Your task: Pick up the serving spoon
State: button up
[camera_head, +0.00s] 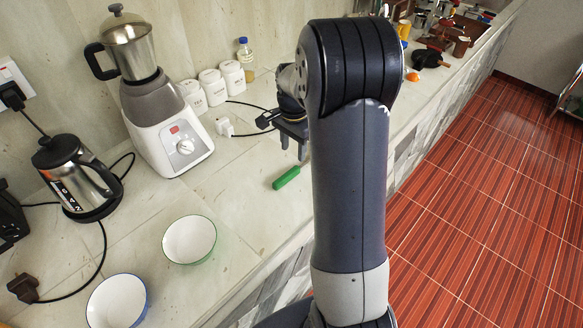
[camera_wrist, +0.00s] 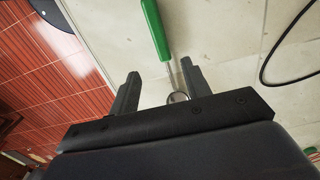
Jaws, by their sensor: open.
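A utensil with a green handle (camera_head: 286,178) lies on the stone counter near its front edge; it looks like the serving spoon. In the wrist view its green handle (camera_wrist: 155,28) is at the top, and a thin metal shaft runs down from it to a rounded metal end (camera_wrist: 178,97) between my fingers, partly hidden by my gripper. My gripper (camera_head: 294,150) is open and empty, close to the spoon's metal end. In the wrist view the fingers (camera_wrist: 160,69) are spread apart, with the handle beyond their tips. In the head view the metal end is hidden behind my gripper.
A blender (camera_head: 165,125), white canisters (camera_head: 213,87) and a kettle (camera_head: 78,175) stand along the wall. Two bowls, one green-rimmed (camera_head: 189,240) and one blue-rimmed (camera_head: 117,302), sit in front. Black cords cross the counter (camera_head: 235,195). The edge drops to a red floor (camera_head: 470,210).

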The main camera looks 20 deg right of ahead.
aim_at(292, 170)
notch_tip(292, 170, down, 3)
jog(key=shift+a+r, duration=0.1)
jog(key=shift+r, duration=0.05)
jog(key=shift+w+f+p, duration=0.2)
jog(key=shift+f+p, duration=0.7)
jog(key=shift+f, duration=2.1)
jog(key=shift+c, duration=0.5)
grip_shut()
